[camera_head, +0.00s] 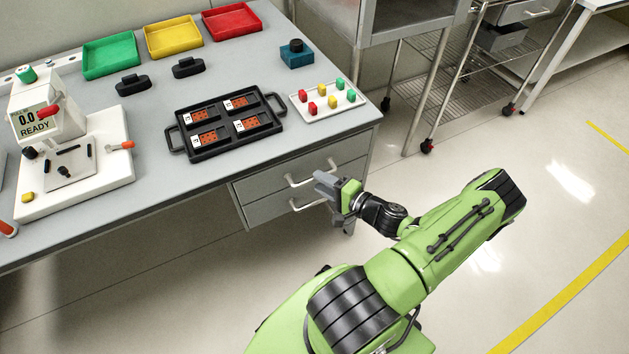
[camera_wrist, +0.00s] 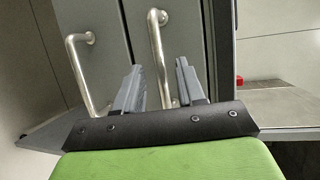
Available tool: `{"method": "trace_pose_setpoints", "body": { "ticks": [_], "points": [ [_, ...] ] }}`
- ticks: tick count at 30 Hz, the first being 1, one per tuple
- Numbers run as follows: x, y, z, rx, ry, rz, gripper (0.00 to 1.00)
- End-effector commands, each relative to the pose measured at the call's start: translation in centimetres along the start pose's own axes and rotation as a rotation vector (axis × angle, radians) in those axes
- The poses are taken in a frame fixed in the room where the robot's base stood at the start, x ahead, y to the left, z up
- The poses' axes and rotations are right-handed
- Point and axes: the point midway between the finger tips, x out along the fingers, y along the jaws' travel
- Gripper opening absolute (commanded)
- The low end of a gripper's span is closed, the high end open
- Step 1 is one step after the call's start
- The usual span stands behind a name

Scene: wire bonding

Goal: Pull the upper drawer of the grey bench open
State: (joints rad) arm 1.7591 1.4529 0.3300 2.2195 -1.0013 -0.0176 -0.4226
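The grey bench (camera_head: 215,178) has two grey drawers under its right end. The upper drawer (camera_head: 270,187) looks shut and has a silver bar handle (camera_head: 297,183). The lower drawer (camera_head: 268,210) has a similar handle (camera_head: 300,207). My gripper (camera_head: 326,184) is in front of the drawers, close to the right end of the upper handle. In the wrist view, its two fingers (camera_wrist: 159,85) are apart. The upper handle (camera_wrist: 157,50) shows between them, and the lower handle (camera_wrist: 78,70) is to the left. I cannot tell whether the fingers touch the handle.
On the bench are a black tray (camera_head: 176,135) with orange boards, a white tray (camera_head: 318,117) with coloured blocks, and a white machine (camera_head: 120,160). A steel rack (camera_head: 424,97) on casters stands at the back right. Open floor (camera_head: 560,215) lies to the right.

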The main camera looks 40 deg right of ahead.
Motion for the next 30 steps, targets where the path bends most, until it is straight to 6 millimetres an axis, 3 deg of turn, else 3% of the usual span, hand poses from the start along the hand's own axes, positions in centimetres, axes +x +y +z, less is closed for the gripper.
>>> {"method": "trace_pose_setpoints", "body": {
  "ticks": [3,6,14,22,30],
  "points": [
    [2.2,0.2,0.0,-0.002,-0.003,0.001,0.39],
    [3.1,0.1,0.0,-0.001,-0.001,0.001,0.39],
    [3.4,0.0,0.0,0.0,0.0,0.001,0.39],
    [3.3,0.0,0.0,0.0,0.0,0.001,0.01],
    [3.3,0.0,0.0,0.0,0.0,0.002,0.0]
  ]
}}
